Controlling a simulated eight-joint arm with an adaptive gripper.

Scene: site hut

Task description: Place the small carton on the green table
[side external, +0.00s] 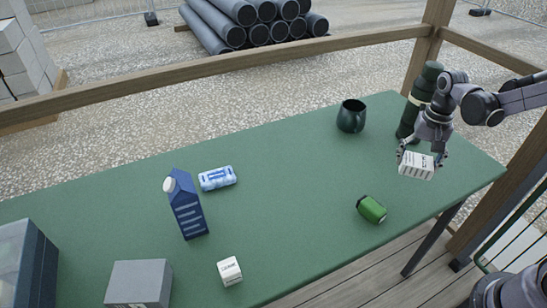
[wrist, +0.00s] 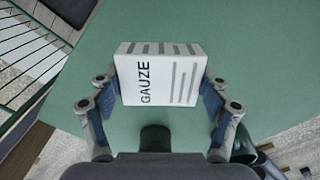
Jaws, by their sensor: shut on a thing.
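The small carton (side external: 416,166) is white with grey stripes. In the wrist view the carton (wrist: 160,78) shows the word GAUZE. My gripper (side external: 422,158) is shut on it, with one finger against each side. In the wrist view my gripper (wrist: 163,90) has its blue pads pressed to the carton's left and right sides. The carton is over the right end of the green table (side external: 300,165). I cannot tell whether its underside touches the table. The table also fills much of the wrist view (wrist: 240,40).
A dark green mug (side external: 351,116) and a tall dark green bottle (side external: 419,100) stand near my gripper. A green can (side external: 371,209) lies on its side. A blue carton (side external: 186,205), a blue-white pack (side external: 217,178), a white cube (side external: 229,271) and a grey box (side external: 139,284) are further left. The table's middle is clear.

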